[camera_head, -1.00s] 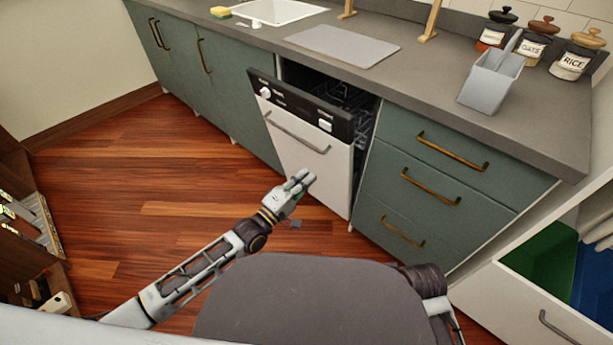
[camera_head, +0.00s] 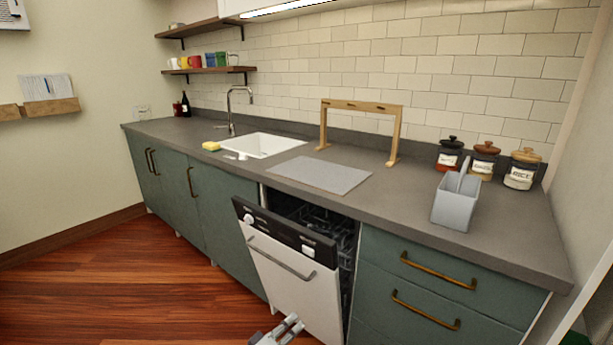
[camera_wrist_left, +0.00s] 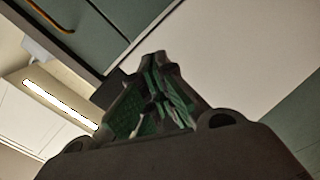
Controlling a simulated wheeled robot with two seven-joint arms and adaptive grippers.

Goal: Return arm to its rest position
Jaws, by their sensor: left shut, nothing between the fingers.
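My left gripper (camera_head: 290,325) shows at the bottom edge of the head view, in front of the white dishwasher door (camera_head: 285,285). Its fingers are shut with nothing between them. The rest of the left arm is cut off by the frame. In the left wrist view the closed fingers (camera_wrist_left: 155,95) show with the pale door panel (camera_wrist_left: 240,50) behind them. The dishwasher door is tilted partly open, with a dark rack (camera_head: 320,222) visible inside. My right gripper is not in view.
Green cabinets and drawers (camera_head: 440,280) flank the dishwasher. The counter (camera_head: 400,195) holds a grey caddy (camera_head: 455,205), several jars, a grey mat (camera_head: 320,174), a wooden stand (camera_head: 393,130) and a sink (camera_head: 265,144). The wooden floor (camera_head: 110,285) at left is clear.

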